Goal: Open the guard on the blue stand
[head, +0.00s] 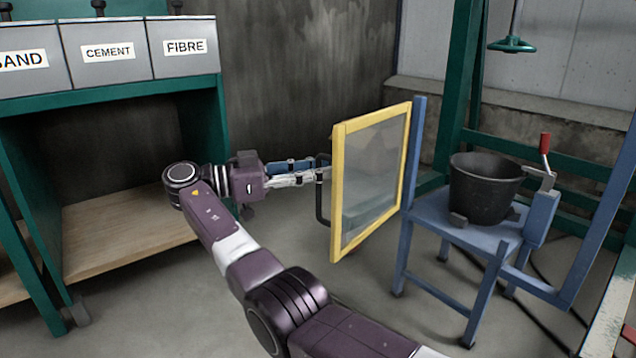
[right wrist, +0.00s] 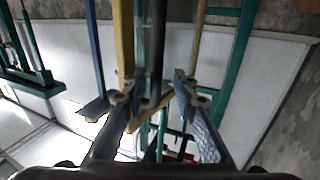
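The guard is a clear panel in a yellow frame (head: 337,195), hinged to a post of the blue stand (head: 415,150). It stands swung out to the left, clear of the bucket side. Its black handle (head: 320,205) is on the panel's left edge. My right gripper (head: 322,174) is at this handle, reaching in from the left. In the right wrist view, my right gripper (right wrist: 155,88) has its fingers apart, with the dark handle bar (right wrist: 153,45) between them and gaps at its sides. My left gripper is not in view.
A black bucket (head: 482,190) sits on the blue stand, beside a red-handled lever (head: 545,145). A green bench (head: 215,100) with labelled bins stands at the left. Green framework (head: 462,90) rises behind the stand. Floor is free in front of the bench.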

